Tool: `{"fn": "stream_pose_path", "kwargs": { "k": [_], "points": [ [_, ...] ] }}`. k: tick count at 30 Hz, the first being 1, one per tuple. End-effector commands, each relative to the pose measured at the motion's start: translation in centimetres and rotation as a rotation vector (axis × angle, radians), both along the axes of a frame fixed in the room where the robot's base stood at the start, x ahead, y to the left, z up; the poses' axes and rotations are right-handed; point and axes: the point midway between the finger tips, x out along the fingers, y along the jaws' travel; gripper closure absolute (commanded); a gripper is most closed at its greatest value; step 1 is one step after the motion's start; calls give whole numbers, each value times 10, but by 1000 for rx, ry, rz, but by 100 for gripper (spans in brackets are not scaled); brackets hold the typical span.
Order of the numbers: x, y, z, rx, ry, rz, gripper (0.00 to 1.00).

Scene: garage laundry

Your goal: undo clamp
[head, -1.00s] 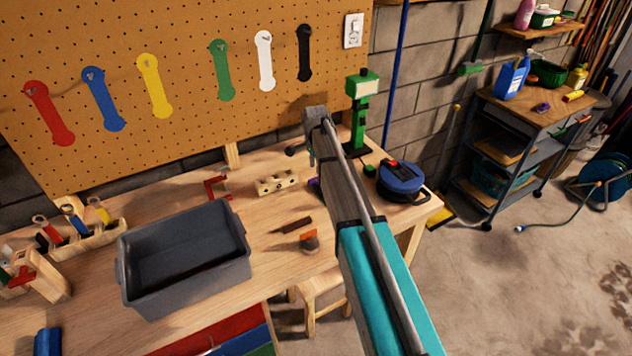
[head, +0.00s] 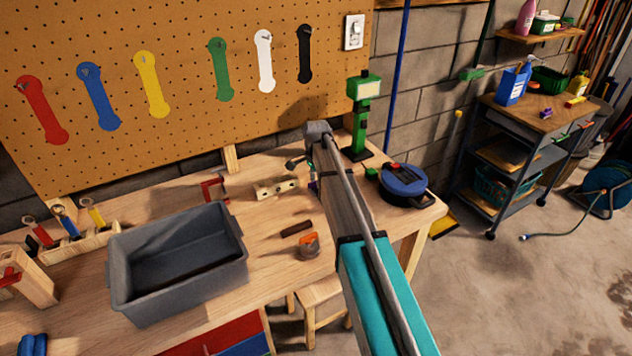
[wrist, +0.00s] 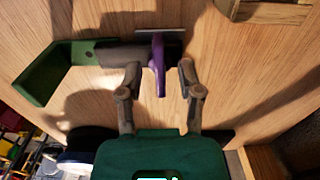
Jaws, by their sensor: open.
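In the wrist view a clamp with a green angled bracket (wrist: 55,72), a dark round body and a purple lever (wrist: 159,66) lies over the wooden bench top. My gripper (wrist: 159,72) is open, with one finger on each side of the purple lever. I cannot tell whether either finger touches it. In the head view only a small bit of purple (head: 315,187) shows beside my arm, which hides most of the clamp and the gripper.
A grey bin (head: 178,262) stands on the bench (head: 262,240). A wooden block with holes (head: 276,188), a red bracket (head: 213,189), an orange tape measure (head: 309,246), a green stand (head: 361,120) and a blue round case (head: 403,184) are nearby. A pegboard (head: 200,120) rises behind.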

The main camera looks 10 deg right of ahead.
Motion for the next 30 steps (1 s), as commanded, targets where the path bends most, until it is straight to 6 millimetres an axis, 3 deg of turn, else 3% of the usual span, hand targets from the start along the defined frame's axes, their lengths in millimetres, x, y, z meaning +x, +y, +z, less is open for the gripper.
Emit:
{"fn": "stream_pose_path", "kwargs": {
  "k": [5,12,30],
  "points": [
    [0,0,0,0,0,0,55],
    [0,0,0,0,0,0,99],
    [0,0,0,0,1,54,100]
  ]
}}
